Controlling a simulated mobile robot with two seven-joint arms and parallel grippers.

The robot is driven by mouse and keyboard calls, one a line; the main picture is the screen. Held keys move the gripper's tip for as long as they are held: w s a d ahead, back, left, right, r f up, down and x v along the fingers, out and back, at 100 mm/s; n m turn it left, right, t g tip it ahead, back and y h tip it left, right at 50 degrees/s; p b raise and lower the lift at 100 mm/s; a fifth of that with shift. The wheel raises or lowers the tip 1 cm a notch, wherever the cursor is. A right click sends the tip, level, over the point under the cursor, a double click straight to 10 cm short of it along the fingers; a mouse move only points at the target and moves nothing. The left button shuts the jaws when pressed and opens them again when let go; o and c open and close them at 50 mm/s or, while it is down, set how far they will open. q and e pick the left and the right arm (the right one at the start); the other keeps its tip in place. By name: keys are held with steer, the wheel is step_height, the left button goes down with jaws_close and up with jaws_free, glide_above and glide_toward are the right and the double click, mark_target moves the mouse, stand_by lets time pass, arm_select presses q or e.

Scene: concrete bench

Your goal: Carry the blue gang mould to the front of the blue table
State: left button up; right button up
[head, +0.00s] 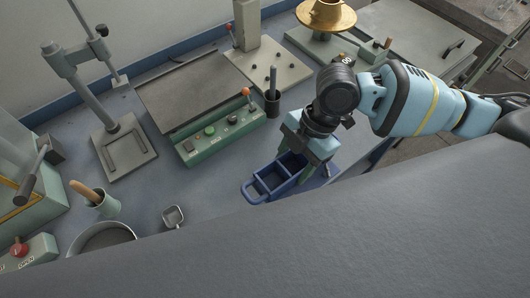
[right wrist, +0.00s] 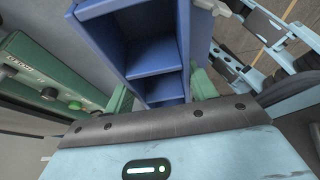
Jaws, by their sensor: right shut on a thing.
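The blue gang mould (head: 262,189) is an open tray with square compartments and a loop handle at its left end. It is over the right part of the blue-grey table (head: 225,190); I cannot tell whether it touches the top. My right gripper (head: 305,150) is above the mould's right end and shut on it, hiding that end. In the right wrist view the mould (right wrist: 150,60) stands between the green fingers of the gripper (right wrist: 162,98), its compartments facing the camera. My left gripper is not in view.
Left of the mould are a small metal scoop (head: 173,216), a round pan (head: 104,236) and a cup with a wooden handle (head: 104,203). Behind it are a green control box (head: 222,137) and a dark cup (head: 272,104). The table between the scoop and mould is clear.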

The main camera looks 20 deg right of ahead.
steer(key=w+a, duration=0.1)
steer(key=w, duration=0.1)
steer(key=w+a, duration=0.3)
steer(key=w, duration=0.1)
steer(key=shift+w+a+f, duration=0.15)
steer(key=shift+w+f, duration=0.1)
steer(key=shift+f, duration=1.8)
steer(key=shift+f, duration=0.15)
steer(key=o, duration=1.4)
steer(key=shift+s, duration=0.1)
steer(key=shift+c, duration=0.2)
steer(key=v, duration=0.7)
steer(key=shift+r, duration=0.35)
